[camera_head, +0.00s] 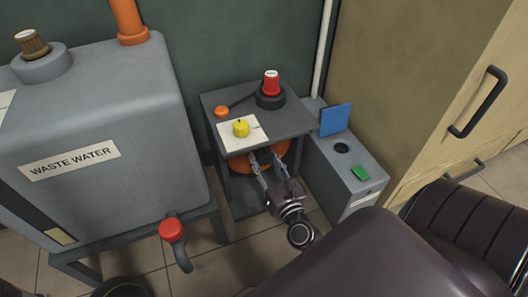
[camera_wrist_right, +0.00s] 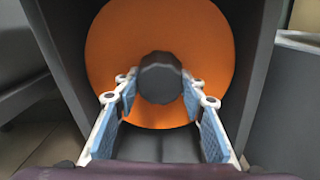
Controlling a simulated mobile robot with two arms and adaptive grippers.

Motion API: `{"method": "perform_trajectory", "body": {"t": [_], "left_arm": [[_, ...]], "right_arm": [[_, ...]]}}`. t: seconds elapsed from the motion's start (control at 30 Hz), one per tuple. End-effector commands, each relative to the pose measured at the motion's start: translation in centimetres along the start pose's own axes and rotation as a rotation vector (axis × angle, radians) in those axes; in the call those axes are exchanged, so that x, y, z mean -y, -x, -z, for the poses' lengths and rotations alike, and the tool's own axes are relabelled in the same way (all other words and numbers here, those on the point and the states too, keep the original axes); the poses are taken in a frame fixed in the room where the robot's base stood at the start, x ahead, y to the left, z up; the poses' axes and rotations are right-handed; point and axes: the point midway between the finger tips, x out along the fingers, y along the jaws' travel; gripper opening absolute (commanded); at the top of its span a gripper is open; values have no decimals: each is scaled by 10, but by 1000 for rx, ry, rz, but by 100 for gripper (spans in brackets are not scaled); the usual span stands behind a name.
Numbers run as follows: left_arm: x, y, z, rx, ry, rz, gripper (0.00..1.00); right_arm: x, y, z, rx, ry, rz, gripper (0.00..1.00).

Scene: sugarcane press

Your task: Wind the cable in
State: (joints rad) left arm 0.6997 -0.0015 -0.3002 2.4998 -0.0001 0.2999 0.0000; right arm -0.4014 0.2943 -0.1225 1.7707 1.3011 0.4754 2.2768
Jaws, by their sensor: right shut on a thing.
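The orange round reel (camera_head: 238,163) sits inside the open dark grey cabinet (camera_head: 293,119), under its top. In the right wrist view the reel (camera_wrist_right: 160,28) faces me, with a dark faceted knob (camera_wrist_right: 161,78) at its centre. My right gripper (camera_head: 266,160) reaches into the cabinet front. In the wrist view its blue-padded fingers (camera_wrist_right: 159,84) stand on both sides of the knob and are shut on it. No wound cable is visible on the reel. My left gripper is out of view.
The waste water tank (camera_head: 110,120) with a red-handled tap (camera_head: 172,231) is at left. A grey box (camera_head: 348,183) with a blue flap (camera_head: 335,119) stands close at right.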

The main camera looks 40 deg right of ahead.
Motion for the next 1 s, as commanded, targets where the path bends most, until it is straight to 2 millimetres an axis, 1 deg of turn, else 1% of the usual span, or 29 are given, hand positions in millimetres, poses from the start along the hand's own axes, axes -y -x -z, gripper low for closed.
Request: {"method": "perform_trajectory", "body": {"t": [0.03,0.23,0.7,0.73,0.9,1.0], "left_arm": [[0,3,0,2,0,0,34],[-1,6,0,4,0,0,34],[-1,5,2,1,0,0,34],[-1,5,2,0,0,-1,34],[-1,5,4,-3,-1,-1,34],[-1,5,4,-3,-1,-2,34]], "right_arm": [[1,0,3,-3,-18,1,0],[0,0,2,-3,-66,0,0],[0,0,1,-4,-86,1,0],[0,0,1,-4,-86,1,39],[0,0,1,-3,-83,0,56],[0,0,1,-2,-82,0,56]]}}
